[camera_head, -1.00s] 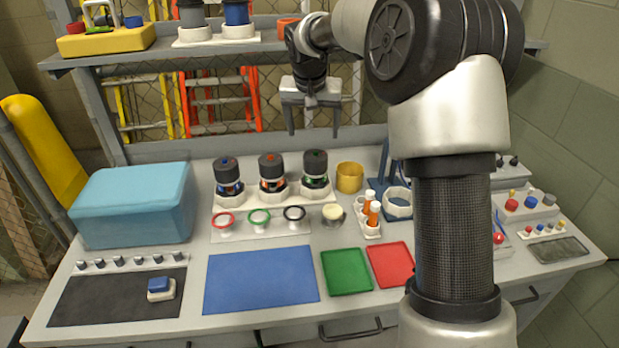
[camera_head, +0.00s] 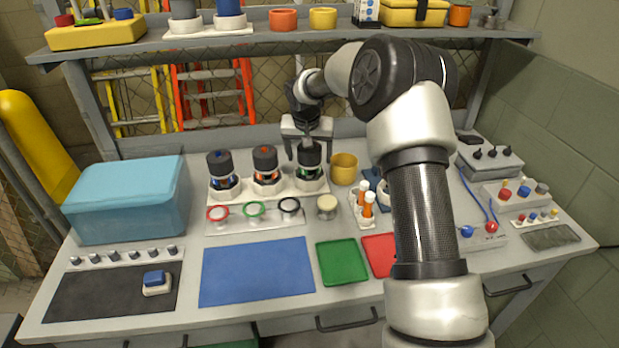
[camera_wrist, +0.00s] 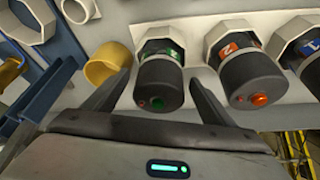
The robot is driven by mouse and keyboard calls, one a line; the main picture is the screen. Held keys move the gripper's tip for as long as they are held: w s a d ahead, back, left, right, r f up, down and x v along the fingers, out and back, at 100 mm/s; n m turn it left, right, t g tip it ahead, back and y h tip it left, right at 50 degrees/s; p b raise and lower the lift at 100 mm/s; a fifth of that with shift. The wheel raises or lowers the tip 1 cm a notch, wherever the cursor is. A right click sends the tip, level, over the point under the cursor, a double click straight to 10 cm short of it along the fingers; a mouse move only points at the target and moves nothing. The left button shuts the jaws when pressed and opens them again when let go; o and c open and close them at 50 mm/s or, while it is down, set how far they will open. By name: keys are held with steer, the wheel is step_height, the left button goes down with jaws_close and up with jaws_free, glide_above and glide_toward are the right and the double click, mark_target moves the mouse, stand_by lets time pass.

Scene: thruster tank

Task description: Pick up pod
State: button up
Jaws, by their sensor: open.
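Three dark-capped pods stand upright in white octagonal holders on a white rack (camera_head: 245,193) at the back of the bench. The left one is the blue-marked pod (camera_head: 221,168), the middle one the orange-marked pod (camera_head: 266,163), the right one the green-marked pod (camera_head: 309,158). My gripper (camera_head: 308,155) is open, with its fingers down at the green-marked pod. In the wrist view the green-marked pod (camera_wrist: 159,82) lies between the two spread fingers, with visible gaps. The orange-marked pod (camera_wrist: 250,80) is just outside the right finger there.
A yellow cup (camera_head: 344,169) stands right of the green-marked pod. Coloured rings (camera_head: 254,209) sit in front of the rack. A shelf (camera_head: 290,38) spans above. The blue mat (camera_head: 257,272) and green tray (camera_head: 341,262) are clear.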

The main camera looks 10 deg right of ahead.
steer(key=shift+x, duration=1.1)
steer(key=c, duration=1.8)
steer(key=shift+r, duration=0.1)
steer(key=shift+w+r, duration=0.1)
